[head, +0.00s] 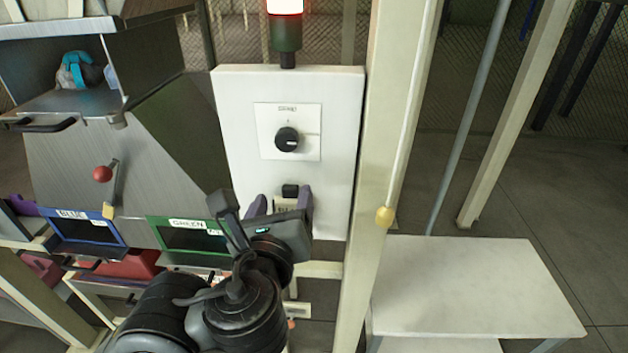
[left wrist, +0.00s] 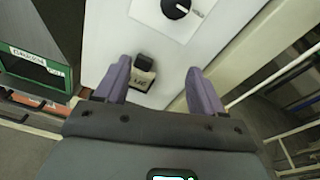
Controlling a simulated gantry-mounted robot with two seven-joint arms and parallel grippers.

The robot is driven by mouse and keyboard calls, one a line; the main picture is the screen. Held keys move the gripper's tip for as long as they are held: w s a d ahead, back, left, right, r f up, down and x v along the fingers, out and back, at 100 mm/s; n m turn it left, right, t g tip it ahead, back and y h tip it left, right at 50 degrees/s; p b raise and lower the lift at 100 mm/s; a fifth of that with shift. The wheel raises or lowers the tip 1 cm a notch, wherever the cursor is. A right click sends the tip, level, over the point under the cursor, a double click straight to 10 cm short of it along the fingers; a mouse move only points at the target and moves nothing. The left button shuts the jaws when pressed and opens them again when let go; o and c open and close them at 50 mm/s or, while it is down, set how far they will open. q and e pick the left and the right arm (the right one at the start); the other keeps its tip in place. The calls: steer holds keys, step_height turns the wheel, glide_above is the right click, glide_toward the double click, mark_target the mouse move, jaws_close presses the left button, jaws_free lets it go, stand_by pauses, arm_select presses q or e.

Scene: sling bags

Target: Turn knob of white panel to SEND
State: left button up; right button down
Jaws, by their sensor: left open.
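The white panel (head: 230,120) stands upright in the middle of the head view. Its black round knob (head: 287,140) sits on a square plate with the label SEND above it. The knob's white mark points right, away from the label. The knob also shows at the top of the left wrist view (left wrist: 176,8). My left gripper (head: 280,203) is in front of the panel's lower part, below the knob. Its purple fingers are apart with nothing held between them. Between them, in the left wrist view, is a small black switch (left wrist: 144,62) with a label. My right gripper is not in view.
A red and green signal lamp (head: 286,30) stands on top of the panel. A pale post (head: 385,130) rises just right of it. Blue and green labelled slots (head: 85,232) and a red-knobbed lever (head: 103,174) are on the left. A white table (head: 470,285) is at the lower right.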

mark_target(286, 145)
arm_select(q)
steer(key=shift+t, duration=0.8)
steer(key=w+r+b, duration=0.1)
steer(key=w, duration=0.2)
steer(key=w+r+b, duration=0.2)
steer(key=w, duration=0.1)
steer(key=w+r+b, duration=0.1)
steer(key=w, duration=0.2)
steer(key=shift+d+r+b, duration=0.2)
steer(key=shift+d+b, duration=0.1)
steer(key=shift+d, duration=0.1)
steer(key=shift+w+d, duration=0.1)
steer(key=shift+w, duration=0.4)
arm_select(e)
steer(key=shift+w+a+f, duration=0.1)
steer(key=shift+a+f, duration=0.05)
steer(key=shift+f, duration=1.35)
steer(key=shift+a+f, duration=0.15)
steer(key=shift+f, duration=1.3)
arm_select(q)
steer(key=shift+c, duration=0.3)
steer(key=c, duration=1)
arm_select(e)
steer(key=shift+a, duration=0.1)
